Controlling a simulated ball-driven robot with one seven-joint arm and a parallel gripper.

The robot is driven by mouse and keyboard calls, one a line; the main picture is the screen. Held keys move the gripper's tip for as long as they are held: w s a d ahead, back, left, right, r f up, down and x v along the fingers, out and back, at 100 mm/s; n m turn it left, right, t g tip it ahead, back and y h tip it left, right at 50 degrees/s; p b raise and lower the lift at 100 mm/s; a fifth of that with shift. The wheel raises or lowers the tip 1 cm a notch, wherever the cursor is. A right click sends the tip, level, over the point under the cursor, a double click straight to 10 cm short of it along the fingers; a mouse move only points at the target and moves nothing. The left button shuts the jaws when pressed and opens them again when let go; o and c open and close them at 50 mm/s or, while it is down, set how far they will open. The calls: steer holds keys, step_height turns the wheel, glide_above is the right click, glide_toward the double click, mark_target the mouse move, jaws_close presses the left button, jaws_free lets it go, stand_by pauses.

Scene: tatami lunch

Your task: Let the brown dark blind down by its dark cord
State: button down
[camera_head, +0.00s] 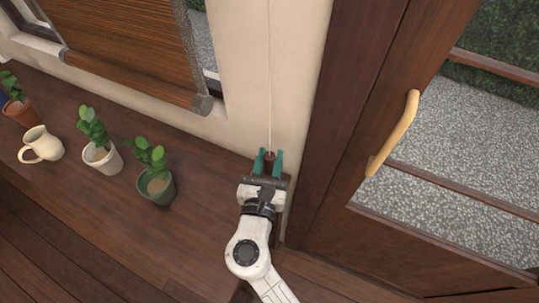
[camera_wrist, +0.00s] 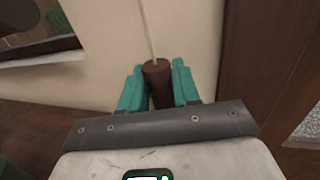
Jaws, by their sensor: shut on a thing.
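The brown blind (camera_head: 130,45) hangs over the window at the upper left, its bottom bar just above the sill. Its cord (camera_head: 269,80) runs down the cream wall and looks pale here, ending in a dark brown pull (camera_head: 269,158). My gripper (camera_head: 268,160) is shut on this pull, with a teal finger on each side. In the wrist view the pull (camera_wrist: 157,82) stands between the fingers and the cord (camera_wrist: 148,30) rises taut from its top.
A dark wooden ledge (camera_head: 105,220) runs under the window. On it stand a cream mug (camera_head: 42,144), a white pot (camera_head: 102,158), a green pot (camera_head: 157,188) and a terracotta pot (camera_head: 18,110). A wooden door with a pale handle (camera_head: 393,133) is close on the right.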

mark_target(268, 174)
steer(key=shift+f+b, duration=0.75)
steer(key=shift+f, duration=1.1)
steer(key=shift+s, duration=0.1)
steer(key=c, duration=0.9)
jaws_free()
steer(key=shift+r, duration=0.1)
steer(key=s, duration=0.7)
steer(key=s+a, duration=0.1)
steer(key=s, duration=0.2)
steer(key=shift+s, duration=0.35)
steer(key=shift+d, duration=0.1)
